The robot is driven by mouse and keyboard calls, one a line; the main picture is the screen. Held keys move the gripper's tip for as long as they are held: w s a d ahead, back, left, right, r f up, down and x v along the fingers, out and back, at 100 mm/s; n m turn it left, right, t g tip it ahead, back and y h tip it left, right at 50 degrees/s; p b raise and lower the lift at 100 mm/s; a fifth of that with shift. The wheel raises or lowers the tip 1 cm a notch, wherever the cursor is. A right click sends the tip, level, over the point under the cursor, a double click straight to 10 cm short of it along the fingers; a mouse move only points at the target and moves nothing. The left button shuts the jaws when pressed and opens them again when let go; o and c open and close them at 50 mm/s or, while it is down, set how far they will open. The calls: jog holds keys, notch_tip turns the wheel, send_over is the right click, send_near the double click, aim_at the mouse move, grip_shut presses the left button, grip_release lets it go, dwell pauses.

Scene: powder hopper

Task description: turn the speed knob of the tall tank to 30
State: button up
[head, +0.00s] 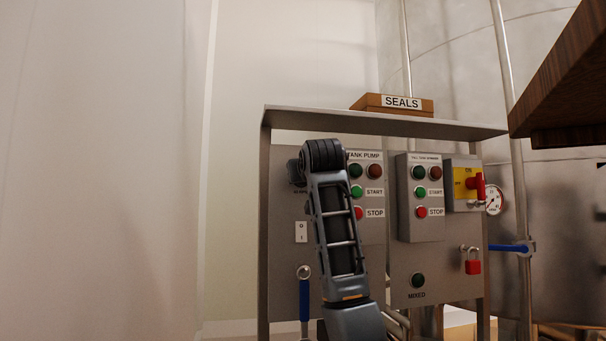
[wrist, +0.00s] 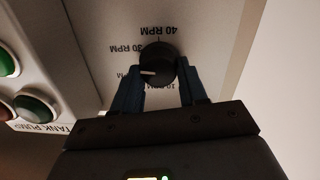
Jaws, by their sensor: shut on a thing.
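The speed knob (wrist: 158,58) is black and round with a white pointer mark, on a grey panel seen upside down in the wrist view. RPM labels surround it: 40 above, 30 at upper left, a partly hidden one at left, and 10 below, behind the fingers. The white mark points left, towards the partly hidden label below 30. My gripper (wrist: 160,76) is shut on the knob, one blue finger on each side. In the head view my arm covers most of that area, and the knob's setting cannot be read there.
Right of my arm are a tank pump box (head: 374,191) and a second button box (head: 420,198), a yellow-red switch (head: 466,184), and a red padlock (head: 473,266). A shelf (head: 390,125) overhangs the panel, bearing a SEALS box (head: 398,104). A wooden edge (head: 565,90) juts in at upper right.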

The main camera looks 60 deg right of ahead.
jog(key=shift+m+p, duration=0.6)
jog(key=shift+m, duration=1.5)
jog(key=o, duration=1.1)
jog(key=shift+c, duration=0.2)
jog(key=shift+s, duration=0.15)
jog(key=b+v, duration=0.2)
jog(key=v, duration=0.5)
jog(key=shift+s+a, duration=0.2)
jog(key=shift+a, duration=0.05)
